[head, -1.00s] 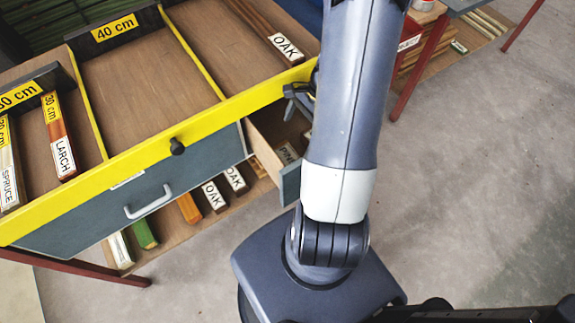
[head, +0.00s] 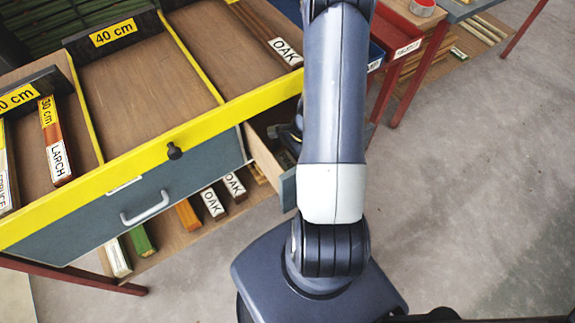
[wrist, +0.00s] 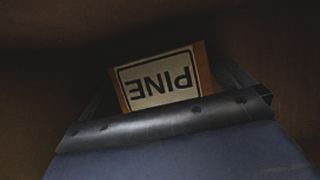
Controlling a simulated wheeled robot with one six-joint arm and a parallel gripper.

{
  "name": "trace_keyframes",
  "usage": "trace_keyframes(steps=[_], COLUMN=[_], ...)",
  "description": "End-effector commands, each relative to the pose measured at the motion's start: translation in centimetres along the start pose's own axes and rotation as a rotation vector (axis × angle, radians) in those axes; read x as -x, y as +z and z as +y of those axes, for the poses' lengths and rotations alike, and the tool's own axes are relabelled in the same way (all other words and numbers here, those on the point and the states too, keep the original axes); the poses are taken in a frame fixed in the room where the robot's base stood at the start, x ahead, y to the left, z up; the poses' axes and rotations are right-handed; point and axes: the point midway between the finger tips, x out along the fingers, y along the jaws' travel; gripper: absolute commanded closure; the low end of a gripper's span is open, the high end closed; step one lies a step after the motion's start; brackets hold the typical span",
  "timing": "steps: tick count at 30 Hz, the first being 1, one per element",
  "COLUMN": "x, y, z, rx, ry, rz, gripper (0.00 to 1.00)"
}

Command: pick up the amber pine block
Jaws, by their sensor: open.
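The amber pine block (wrist: 162,80) shows in the wrist view as an amber-edged end with a pale label reading PINE, upside down in the picture. My gripper (wrist: 168,88) is open, with its dark fingers to either side of the block's end. Whether they touch it I cannot tell. In the head view my gripper (head: 291,136) is down inside the open drawer (head: 262,158), partly hidden by my arm. The block is mostly hidden there.
The bench top (head: 145,85) with yellow dividers and a yellow front rail (head: 225,118) is beside my arm. A larch block (head: 57,150) and an oak block (head: 285,50) lie on it. A closed drawer with a handle (head: 145,207) is to the left.

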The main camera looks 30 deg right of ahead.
Motion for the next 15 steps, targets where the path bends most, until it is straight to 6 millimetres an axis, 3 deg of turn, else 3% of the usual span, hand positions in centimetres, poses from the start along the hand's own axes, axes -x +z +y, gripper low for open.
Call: trace_keyframes(steps=[7,15], x=[-0.15,-0.12], y=[-0.01,-0.01], z=[0.0,-0.01], rx=[0.0,0.0], ry=[-0.001,-0.001], rz=[0.001,0.0], gripper=[0.0,0.22])
